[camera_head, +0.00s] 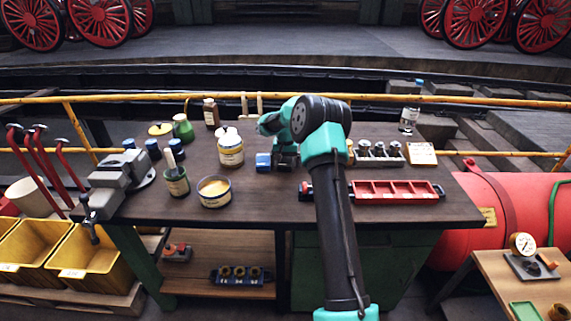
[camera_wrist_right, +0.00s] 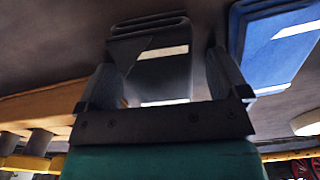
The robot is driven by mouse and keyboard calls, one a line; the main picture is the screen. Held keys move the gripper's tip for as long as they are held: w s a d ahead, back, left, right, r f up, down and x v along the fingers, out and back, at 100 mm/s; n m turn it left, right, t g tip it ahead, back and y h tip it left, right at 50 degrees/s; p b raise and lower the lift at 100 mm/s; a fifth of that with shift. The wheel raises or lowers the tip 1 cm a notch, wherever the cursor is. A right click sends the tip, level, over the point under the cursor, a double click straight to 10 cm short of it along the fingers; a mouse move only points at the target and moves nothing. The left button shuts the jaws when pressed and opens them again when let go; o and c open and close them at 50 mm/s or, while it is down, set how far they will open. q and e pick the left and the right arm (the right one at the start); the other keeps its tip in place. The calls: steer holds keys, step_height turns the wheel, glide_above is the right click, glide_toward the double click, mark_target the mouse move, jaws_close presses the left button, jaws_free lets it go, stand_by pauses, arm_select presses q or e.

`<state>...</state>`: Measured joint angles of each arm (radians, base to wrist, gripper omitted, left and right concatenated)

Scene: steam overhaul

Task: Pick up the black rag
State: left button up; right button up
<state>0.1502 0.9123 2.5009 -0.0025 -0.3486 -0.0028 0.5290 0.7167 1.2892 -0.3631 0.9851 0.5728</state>
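The black rag (camera_wrist_right: 172,75) shows in the right wrist view as a dark grey folded cloth with white label strips. It lies on the table between the two fingers of my right gripper (camera_wrist_right: 163,85). The fingers are apart, one on each side of the rag, with a visible gap at the right finger. In the head view my right gripper (camera_head: 285,158) points down at the middle of the workbench, and it and my arm hide most or all of the black rag. My left gripper is not in view.
A blue folded cloth (camera_head: 263,162) lies just left of my right gripper; it also shows in the right wrist view (camera_wrist_right: 275,45). A white-lidded jar (camera_head: 230,150) stands further left. A red tray (camera_head: 395,191) lies to the right. The bench front (camera_head: 255,205) is clear.

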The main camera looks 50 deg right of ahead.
mark_target(286, 160)
steer(key=c, duration=1)
steer(key=shift+o, duration=0.2)
steer(key=shift+r, duration=0.15)
step_height(286, 160, up, 10)
steer(key=shift+f, duration=0.1)
